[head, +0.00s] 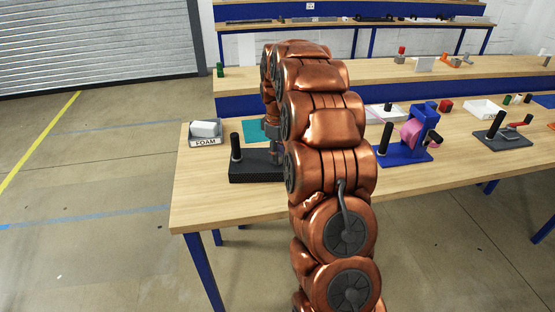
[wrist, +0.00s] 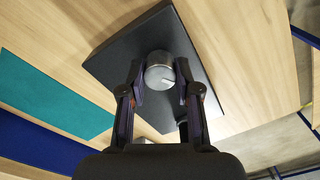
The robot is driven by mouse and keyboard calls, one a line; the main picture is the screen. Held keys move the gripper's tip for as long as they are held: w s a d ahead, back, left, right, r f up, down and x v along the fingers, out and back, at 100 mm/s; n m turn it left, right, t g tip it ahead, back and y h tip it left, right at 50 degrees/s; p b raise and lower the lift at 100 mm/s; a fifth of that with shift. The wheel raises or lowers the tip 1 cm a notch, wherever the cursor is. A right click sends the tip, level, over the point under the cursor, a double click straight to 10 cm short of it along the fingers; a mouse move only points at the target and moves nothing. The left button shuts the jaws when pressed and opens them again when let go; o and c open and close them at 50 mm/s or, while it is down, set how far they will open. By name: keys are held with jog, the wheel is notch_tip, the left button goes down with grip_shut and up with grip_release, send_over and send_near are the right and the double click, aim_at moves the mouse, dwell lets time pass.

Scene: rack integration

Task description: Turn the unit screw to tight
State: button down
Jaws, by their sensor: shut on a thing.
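The unit is a dark block (wrist: 110,65) on the wooden table. It also shows in the head view (head: 255,177), partly behind my arm, with a black upright post (head: 236,148) at its left end. The unit screw (wrist: 158,62) is a round silver knob with a pale mark line on its top. My gripper (wrist: 159,74) is shut on the screw, one finger on each side of it. In the head view my copper arm hides the screw and most of the gripper.
A grey FOAM tray (head: 205,141) with a white block stands left of the unit. A teal mat (wrist: 55,95) lies beside the unit. A blue fixture (head: 405,150) with a pink part stands right of my arm. The table's front edge is close.

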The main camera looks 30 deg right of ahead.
jog(key=m+b, duration=0.2)
jog(key=m, duration=0.2)
jog(key=shift+f+b, duration=0.1)
jog(key=shift+b, duration=0.2)
jog(key=shift+m+b, duration=0.55)
jog(key=shift+m, duration=0.85)
jog(key=c, duration=0.8)
grip_release()
jog(key=shift+r, duration=0.2)
jog(key=shift+r, duration=5.95)
